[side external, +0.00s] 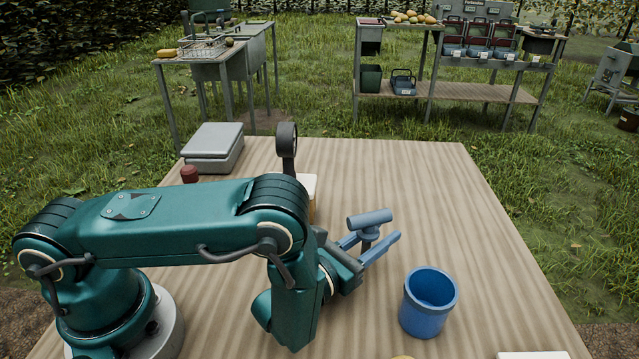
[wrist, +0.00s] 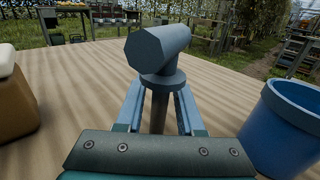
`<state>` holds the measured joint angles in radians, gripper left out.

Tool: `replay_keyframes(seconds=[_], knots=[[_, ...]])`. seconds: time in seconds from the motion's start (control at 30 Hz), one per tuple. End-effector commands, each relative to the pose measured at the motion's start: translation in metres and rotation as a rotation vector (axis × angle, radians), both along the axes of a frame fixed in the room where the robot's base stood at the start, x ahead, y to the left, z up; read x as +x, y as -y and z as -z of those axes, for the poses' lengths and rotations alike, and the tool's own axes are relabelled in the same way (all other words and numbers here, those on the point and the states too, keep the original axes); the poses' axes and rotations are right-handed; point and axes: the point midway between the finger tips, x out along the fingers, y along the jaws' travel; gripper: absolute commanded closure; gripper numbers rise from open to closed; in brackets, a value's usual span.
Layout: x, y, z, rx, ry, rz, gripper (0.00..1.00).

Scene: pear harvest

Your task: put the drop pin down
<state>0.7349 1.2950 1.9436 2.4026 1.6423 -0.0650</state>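The drop pin (side external: 369,220) is blue-grey, with a thick cylindrical crosspiece on top, a round collar and a thin shaft. In the wrist view the pin (wrist: 160,52) stands roughly upright, its shaft passing down between my gripper's fingers just under the collar. My gripper (side external: 378,243) has two blue fingers, one on each side of the shaft, and appears shut on it. The fingers also show in the wrist view (wrist: 159,100). The shaft's lower end is hidden, so I cannot tell whether it touches the table.
A blue cup (side external: 424,318) stands on the wooden table (side external: 470,215) to the right of my gripper; it is close in the wrist view (wrist: 283,130). A brown, cream-topped block (wrist: 15,100) is at left. A grey box (side external: 213,150) sits far left. The table's right side is mostly clear.

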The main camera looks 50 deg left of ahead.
Motion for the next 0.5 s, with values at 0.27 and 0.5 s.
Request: replay_keyframes(seconds=[0.27,0.5], knots=[[0.000,0.000,0.000,0.000,0.000,0.000,0.51],[-0.013,0.002,-0.002,0.003,-0.006,0.004,0.51]])
